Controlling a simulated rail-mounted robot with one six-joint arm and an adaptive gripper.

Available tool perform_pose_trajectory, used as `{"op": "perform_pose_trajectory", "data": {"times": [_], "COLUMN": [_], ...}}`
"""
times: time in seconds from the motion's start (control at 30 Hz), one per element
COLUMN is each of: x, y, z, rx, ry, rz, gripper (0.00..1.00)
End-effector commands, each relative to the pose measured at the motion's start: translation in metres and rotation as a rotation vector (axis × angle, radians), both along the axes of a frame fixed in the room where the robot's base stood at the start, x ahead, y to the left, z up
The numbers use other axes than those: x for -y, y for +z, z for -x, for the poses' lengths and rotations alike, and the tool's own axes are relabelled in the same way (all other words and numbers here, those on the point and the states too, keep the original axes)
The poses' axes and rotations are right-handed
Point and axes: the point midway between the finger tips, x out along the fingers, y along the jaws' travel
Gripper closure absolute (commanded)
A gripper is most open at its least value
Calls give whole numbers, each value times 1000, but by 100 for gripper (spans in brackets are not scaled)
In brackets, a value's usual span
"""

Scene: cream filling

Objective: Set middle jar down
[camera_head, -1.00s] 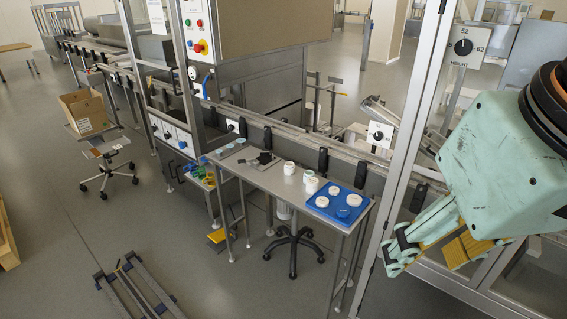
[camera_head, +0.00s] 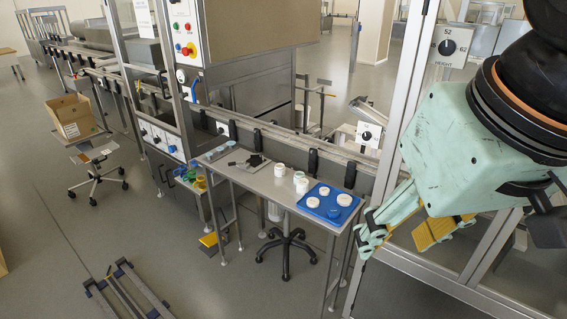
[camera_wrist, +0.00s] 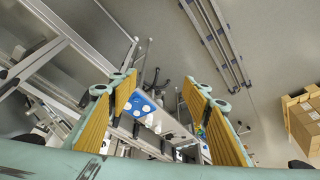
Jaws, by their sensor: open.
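Several small jars stand close together on the narrow metal table (camera_head: 256,184) in the head view. One white jar (camera_head: 279,170) stands a little apart on the left. Another jar (camera_head: 298,177) and a white jar (camera_head: 303,186) stand close to the blue tray, one partly in front of the other. My gripper (camera_head: 400,232) is open and empty at the right, well apart from the jars. In the wrist view its yellow-padded fingers (camera_wrist: 164,100) are spread wide with nothing between them. The table shows small and far off there.
A blue tray (camera_head: 327,212) with white lids and a blue round piece is on the table's right end. A dark item (camera_head: 257,161) lies at its left. A conveyor rail runs behind. A frame post (camera_head: 393,130) stands near my gripper. A stool (camera_head: 286,250) is under the table.

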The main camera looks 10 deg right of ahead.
Motion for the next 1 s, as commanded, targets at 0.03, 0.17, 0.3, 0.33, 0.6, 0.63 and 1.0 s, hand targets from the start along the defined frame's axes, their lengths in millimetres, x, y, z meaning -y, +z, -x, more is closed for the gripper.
{"op": "perform_pose_trajectory", "data": {"times": [0.03, 0.17, 0.3, 0.33, 0.6, 0.63, 1.0], "x": [-2, -8, -16, -18, -33, -35, -51], "y": [-1, -3, -7, -7, -16, -18, -35], "z": [-8, -34, -68, -75, -138, -145, -228], "rx": [4, 30, 63, 71, 136, 142, 231], "ry": [0, -4, -11, -12, -35, -38, -81], "rz": [-5, -22, -43, -48, -88, -92, -136], "gripper": [56, 56, 56, 56, 56, 56, 56]}}
